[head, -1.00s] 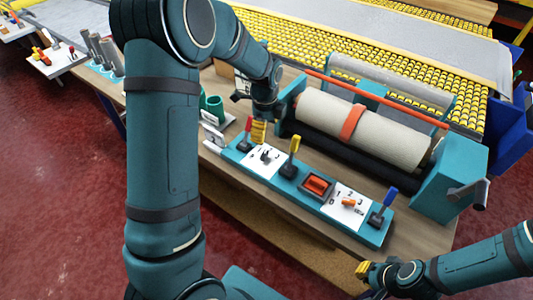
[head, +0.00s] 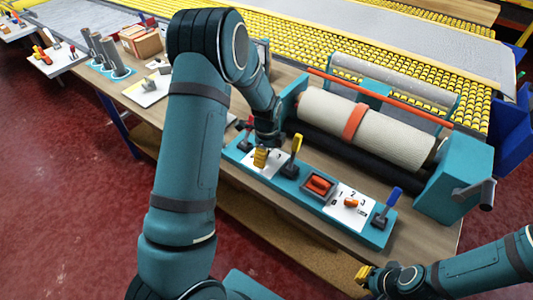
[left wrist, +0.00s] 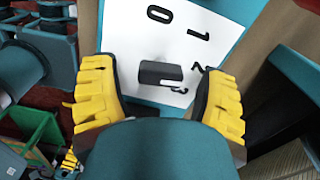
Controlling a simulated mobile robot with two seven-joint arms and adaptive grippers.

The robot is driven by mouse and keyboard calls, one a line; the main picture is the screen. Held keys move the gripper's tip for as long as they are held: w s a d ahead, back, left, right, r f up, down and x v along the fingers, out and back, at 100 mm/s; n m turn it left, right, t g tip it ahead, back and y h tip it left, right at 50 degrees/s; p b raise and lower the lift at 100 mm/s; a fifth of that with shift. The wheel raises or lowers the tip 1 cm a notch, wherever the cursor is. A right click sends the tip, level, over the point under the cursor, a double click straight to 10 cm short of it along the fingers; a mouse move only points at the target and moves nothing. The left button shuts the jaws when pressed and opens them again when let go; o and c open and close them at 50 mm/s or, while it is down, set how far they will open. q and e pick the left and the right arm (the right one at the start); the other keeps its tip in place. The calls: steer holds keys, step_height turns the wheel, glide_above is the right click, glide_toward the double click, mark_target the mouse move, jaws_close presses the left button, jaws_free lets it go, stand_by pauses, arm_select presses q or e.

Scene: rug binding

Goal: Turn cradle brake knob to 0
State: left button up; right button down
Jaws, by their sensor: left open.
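Two dial plates sit on the teal control panel (head: 285,186). The left white plate (left wrist: 125,25) carries a dark knob (left wrist: 160,74) with marks 0, 1, 2 and 3 around it. The knob's bar lies crosswise, its right end toward the 2 and 3 side. My left gripper (head: 261,157) is open above this plate. In the left wrist view its yellow fingers stand apart on either side of the knob, with gaps.
A yellow lever (head: 296,144) stands close to the right of my left gripper. A red rocker switch (head: 319,185) and a blue lever (head: 391,197) are further right. The beige roll (head: 366,128) in its cradle is behind the panel. A crank (head: 476,192) sticks out at the right.

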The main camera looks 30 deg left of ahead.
arm_select(q)
steer(key=c, duration=1.2)
steer(key=shift+n, duration=0.3)
steer(key=n, duration=0.4)
steer(key=shift+n, duration=0.3)
steer(key=n, duration=0.4)
steer(key=shift+n, duration=0.3)
steer(key=n, duration=0.4)
steer(key=shift+w+a+n+p, duration=0.1)
steer(key=shift+n+p, duration=0.2)
steer(key=n, duration=0.5)
steer(key=shift+p, duration=0.4)
steer(key=shift+n, duration=0.3)
